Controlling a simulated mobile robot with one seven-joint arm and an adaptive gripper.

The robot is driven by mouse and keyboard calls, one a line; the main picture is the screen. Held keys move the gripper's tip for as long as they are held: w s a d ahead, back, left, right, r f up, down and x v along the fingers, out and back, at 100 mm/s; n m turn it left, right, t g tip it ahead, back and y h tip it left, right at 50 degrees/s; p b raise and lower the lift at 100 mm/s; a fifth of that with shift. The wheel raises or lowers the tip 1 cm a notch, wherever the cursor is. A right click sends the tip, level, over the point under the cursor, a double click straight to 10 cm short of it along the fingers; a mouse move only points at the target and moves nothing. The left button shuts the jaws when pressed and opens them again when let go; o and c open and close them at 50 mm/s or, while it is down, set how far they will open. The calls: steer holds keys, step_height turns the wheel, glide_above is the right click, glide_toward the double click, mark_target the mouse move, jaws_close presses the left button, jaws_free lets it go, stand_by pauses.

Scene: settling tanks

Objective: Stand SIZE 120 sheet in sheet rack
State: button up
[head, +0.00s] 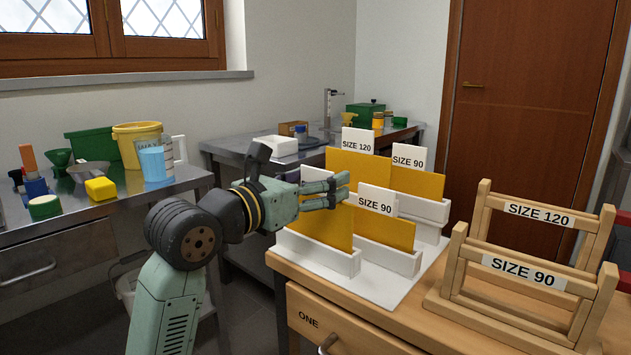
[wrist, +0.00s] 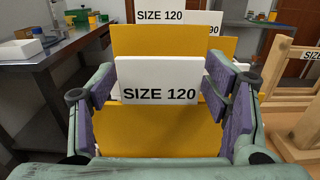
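In the wrist view a yellow sheet (wrist: 158,132) with a white SIZE 120 label block (wrist: 158,80) is straight ahead of my gripper (wrist: 160,82). The purple finger pads flank the block's left and right edges. I cannot tell whether they press on it or stand just clear. In the head view my gripper (head: 335,191) is over the front left sheet (head: 318,226) and hides most of its label. That sheet stands upright at a white slotted holder (head: 380,284). The wooden sheet racks, labelled SIZE 120 (head: 538,215) and SIZE 90 (head: 523,273), stand at the right.
Other yellow sheets stand close by: a front SIZE 90 (head: 384,232), a back SIZE 120 (head: 358,166) and a back SIZE 90 (head: 417,183). The wooden worktop (head: 400,320) is clear between holder and racks. A cluttered steel bench (head: 100,210) is at the left.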

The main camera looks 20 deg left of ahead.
steer(key=shift+o, duration=0.4)
steer(key=shift+r, duration=0.15)
steer(key=shift+s+a, duration=0.15)
steer(key=shift+s, duration=0.05)
steer(key=b+v, duration=0.1)
steer(key=v, duration=1)
steer(key=shift+s, duration=0.3)
